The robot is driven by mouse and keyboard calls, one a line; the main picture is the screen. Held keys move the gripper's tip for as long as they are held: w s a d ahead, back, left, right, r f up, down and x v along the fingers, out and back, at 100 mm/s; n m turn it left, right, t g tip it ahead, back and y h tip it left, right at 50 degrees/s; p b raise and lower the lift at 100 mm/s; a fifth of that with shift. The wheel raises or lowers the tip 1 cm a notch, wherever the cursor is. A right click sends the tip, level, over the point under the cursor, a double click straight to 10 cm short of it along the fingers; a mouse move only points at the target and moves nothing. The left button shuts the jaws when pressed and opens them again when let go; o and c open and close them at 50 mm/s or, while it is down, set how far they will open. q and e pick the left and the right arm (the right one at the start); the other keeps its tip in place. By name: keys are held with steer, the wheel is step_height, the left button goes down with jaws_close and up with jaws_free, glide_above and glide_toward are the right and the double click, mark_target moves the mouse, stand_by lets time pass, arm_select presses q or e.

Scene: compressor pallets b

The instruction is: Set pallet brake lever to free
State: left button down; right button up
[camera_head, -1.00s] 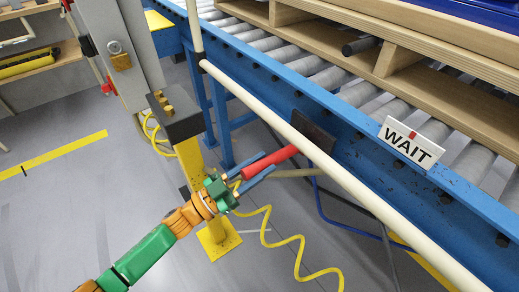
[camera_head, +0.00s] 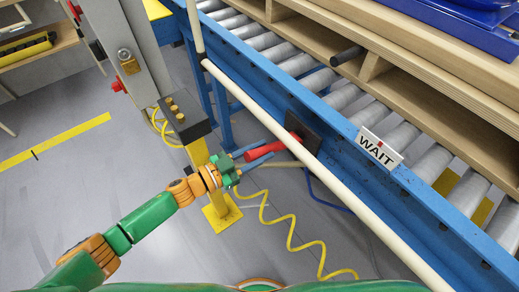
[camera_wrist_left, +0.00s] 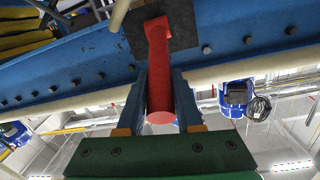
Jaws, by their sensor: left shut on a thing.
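The red brake lever (camera_head: 265,151) sticks out from a dark square plate (camera_head: 303,130) on the side of the blue conveyor frame. My left gripper (camera_head: 258,155) has its two blue fingers on either side of the lever and is shut on it. In the left wrist view the lever (camera_wrist_left: 160,75) runs between the fingers (camera_wrist_left: 159,95) to the dark plate (camera_wrist_left: 185,32), with its round end towards the palm. The lever's markings, if any, do not show. My right gripper is not in view.
A cream rail (camera_head: 330,180) runs along the conveyor, close above the lever. A yellow post with a dark button box (camera_head: 186,118) stands left of the gripper. A coiled yellow hose (camera_head: 290,235) hangs below. A WAIT sign (camera_head: 379,150) and wooden pallet (camera_head: 420,85) are at right.

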arm_select(q)
steer(key=shift+r, duration=0.1)
steer(key=c, duration=0.6)
jaws_free()
steer(key=v, duration=0.7)
